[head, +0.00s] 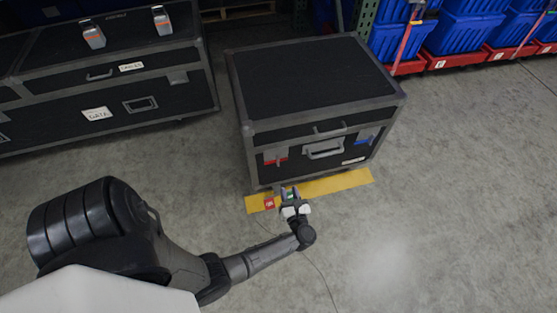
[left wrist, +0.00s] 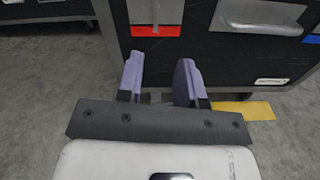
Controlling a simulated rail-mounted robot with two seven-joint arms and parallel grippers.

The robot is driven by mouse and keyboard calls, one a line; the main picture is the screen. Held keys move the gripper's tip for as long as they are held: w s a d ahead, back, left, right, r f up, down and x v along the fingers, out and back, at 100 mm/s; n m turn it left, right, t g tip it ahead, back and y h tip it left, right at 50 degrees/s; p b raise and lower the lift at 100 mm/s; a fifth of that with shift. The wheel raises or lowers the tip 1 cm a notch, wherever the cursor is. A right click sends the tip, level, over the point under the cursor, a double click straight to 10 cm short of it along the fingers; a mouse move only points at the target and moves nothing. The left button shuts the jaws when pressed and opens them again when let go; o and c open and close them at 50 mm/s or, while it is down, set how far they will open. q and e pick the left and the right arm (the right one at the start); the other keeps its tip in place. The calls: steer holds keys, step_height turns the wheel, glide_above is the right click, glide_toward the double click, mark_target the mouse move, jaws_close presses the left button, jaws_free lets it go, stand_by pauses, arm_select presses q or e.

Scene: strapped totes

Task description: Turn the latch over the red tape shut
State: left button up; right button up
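A black case (head: 315,80) with grey metal edges stands on the floor. On its front left is a grey latch plate (head: 275,153) with red tape (head: 276,162) at its lower end. The latch (left wrist: 155,11) and red tape (left wrist: 156,31) also show at the top of the left wrist view. How far the latch is turned is too small to tell. My left gripper (head: 290,192) is in front of the case, low and near its bottom edge. Its two purple fingers (left wrist: 161,62) are apart and empty, below the red tape and not touching it. My right gripper is not in view.
A second latch with blue tape (head: 364,141) is at the case's front right, with a handle (head: 324,149) between. Yellow floor tape (head: 335,184) bears a red marker (head: 269,203). A long black case (head: 110,75) stands left; blue totes (head: 465,32) stand back right. Right floor is clear.

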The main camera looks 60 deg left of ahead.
mark_target(278, 160)
arm_select(q)
steer(key=shift+w+a+r+n+g+b, duration=0.1)
steer(key=shift+w+a+n+b, duration=0.4)
steer(key=shift+a, duration=1.85)
steer(key=shift+w+a+r+n+g+b, duration=0.1)
steer(key=shift+w+a+n+b, duration=0.35)
steer(key=shift+a, duration=1.85)
steer(key=shift+w+a+n+g+b, duration=0.15)
steer(key=shift+w+a+b, duration=0.6)
steer(key=shift+a, duration=1.6)
steer(key=shift+s, duration=0.1)
jaws_close()
